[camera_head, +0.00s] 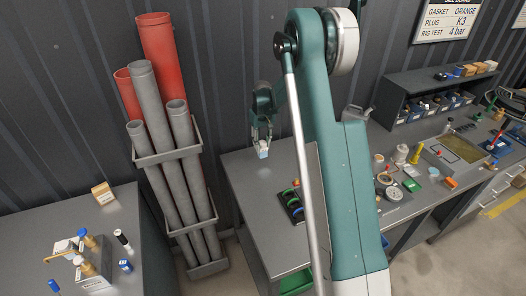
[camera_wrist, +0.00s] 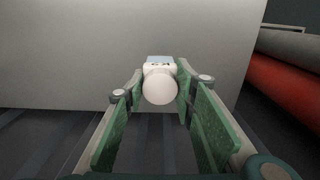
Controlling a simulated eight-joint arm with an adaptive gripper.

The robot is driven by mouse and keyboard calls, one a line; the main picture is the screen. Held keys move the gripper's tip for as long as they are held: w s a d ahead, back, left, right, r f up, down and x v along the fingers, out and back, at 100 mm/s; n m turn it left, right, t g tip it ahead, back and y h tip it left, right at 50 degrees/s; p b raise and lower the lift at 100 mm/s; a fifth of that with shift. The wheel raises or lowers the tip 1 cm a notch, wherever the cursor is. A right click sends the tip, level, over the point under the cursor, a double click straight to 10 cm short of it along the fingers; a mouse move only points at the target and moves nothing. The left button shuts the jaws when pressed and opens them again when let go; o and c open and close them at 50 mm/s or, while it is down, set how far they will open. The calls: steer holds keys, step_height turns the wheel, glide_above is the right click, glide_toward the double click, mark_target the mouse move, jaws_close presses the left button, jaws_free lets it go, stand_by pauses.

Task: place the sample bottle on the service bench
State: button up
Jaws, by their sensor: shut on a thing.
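My gripper (camera_head: 262,132) hangs over the back left end of the long grey bench (camera_head: 245,172), near the corrugated wall. Its fingers are shut on the sample bottle (camera_head: 263,153), a small white bottle with a bluish label. In the wrist view, the bottle's round white cap (camera_wrist: 160,86) faces the camera, between the green-padded fingers (camera_wrist: 158,95). The bottle looks upright in the head view. Whether its base touches the bench top is hard to tell. A second grey bench (camera_head: 45,228) stands at the left; no marking shows which is the service bench.
A rack of grey and red pipes (camera_head: 168,155) stands between the benches. Jars, tools and a shelf unit (camera_head: 400,88) fill the long bench further right. Its left end looks clear.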

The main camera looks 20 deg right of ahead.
mark_target(262, 150)
steer(key=shift+f, duration=0.2)
steer(key=shift+f, duration=1.75)
steer(key=shift+f, duration=0.15)
steer(key=o, duration=0.9)
step_height(262, 150, up, 12)
steer(key=shift+r, duration=0.15)
